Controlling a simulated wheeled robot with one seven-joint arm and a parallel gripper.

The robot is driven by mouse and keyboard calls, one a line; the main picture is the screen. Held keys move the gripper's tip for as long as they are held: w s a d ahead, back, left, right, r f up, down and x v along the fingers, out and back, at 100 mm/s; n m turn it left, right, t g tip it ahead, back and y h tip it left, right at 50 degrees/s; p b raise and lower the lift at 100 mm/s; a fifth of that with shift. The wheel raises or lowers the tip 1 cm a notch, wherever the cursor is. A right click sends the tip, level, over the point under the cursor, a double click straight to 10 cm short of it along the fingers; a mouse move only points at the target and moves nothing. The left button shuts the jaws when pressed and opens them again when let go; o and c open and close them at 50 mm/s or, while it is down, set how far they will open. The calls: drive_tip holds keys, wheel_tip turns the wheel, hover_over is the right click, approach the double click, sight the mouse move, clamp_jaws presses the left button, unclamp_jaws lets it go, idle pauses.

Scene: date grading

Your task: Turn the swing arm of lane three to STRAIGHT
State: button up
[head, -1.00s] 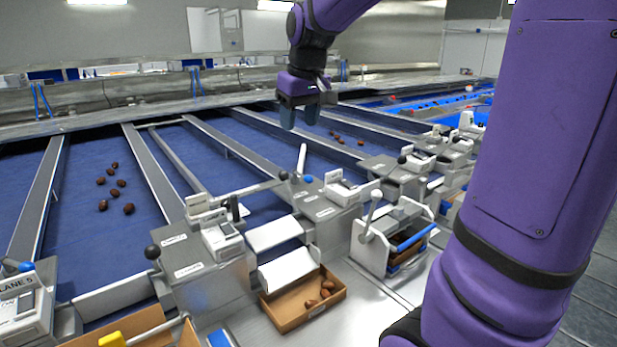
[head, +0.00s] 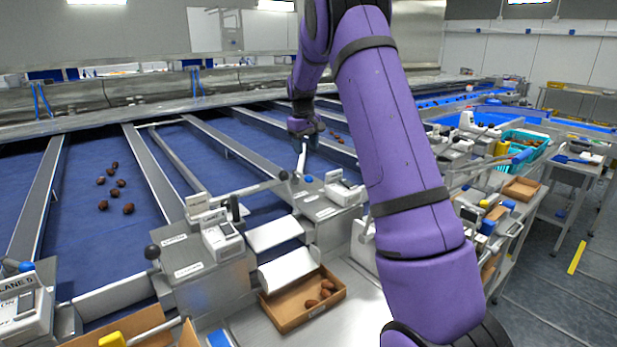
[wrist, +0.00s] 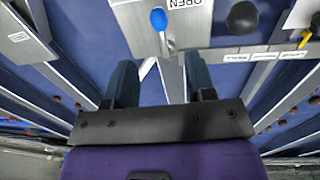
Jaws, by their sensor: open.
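My gripper (head: 305,138) is open and empty, low over the belt just behind the unit right of the one that appears to read LANE 4; I take it as lane three. In the wrist view the fingers (wrist: 160,88) point toward a blue knob (wrist: 158,19) on a metal lever beside an OPEN label. A black ball (wrist: 243,17) lies to its right. Which part is the swing arm I cannot tell; position wording is unreadable.
Metal lane dividers (head: 160,180) run back across the blue belts. The lane-four unit (head: 215,245) stands left, with a cardboard tray (head: 290,318) of dates in front. My forearm hides part of the right lanes. A teal crate (head: 520,148) stands far right.

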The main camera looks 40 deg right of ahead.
drive_tip(key=f, duration=0.7)
drive_tip(key=d+f, duration=0.1)
drive_tip(key=f, duration=0.3)
drive_tip(key=shift+d, duration=0.1)
clamp_jaws()
